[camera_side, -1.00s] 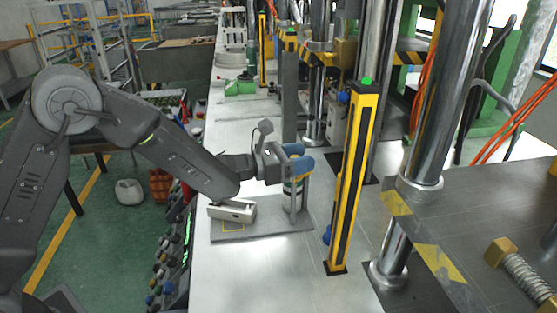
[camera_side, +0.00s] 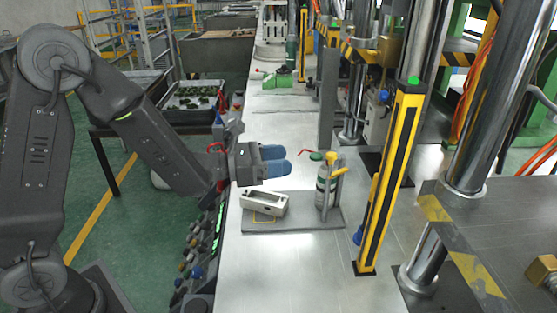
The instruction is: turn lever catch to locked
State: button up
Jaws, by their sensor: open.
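An upright cylinder (camera_side: 325,187) with pale and green bands stands in a small grey stand on a flat plate (camera_side: 303,223). A yellow lever-like part (camera_side: 335,168) sits at the top right of it, and a green cap (camera_side: 316,156) with a red piece (camera_side: 304,152) is at its top left. I cannot tell which of these is the lever catch, nor its locked or unlocked position. My gripper (camera_side: 285,161), with two blue fingertips, is open and empty, left of the cylinder, apart from it, at about the height of its top.
A white hollow block (camera_side: 264,203) lies on the plate below my gripper. A yellow and black post (camera_side: 390,175) and a steel column (camera_side: 490,110) stand to the right. The bench surface (camera_side: 285,275) in front of the plate is clear. A row of knobs (camera_side: 203,250) lines its left edge.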

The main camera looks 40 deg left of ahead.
jog(key=w+d+m+g+h, duration=0.4)
jog(key=w+d, duration=0.4)
jog(key=w, duration=0.2)
jog(key=shift+w+d+g+h, duration=0.3)
jog(key=shift+d+g, duration=0.1)
jog(key=shift+g, duration=0.2)
dwell(0.3)
jog(key=c, duration=0.9)
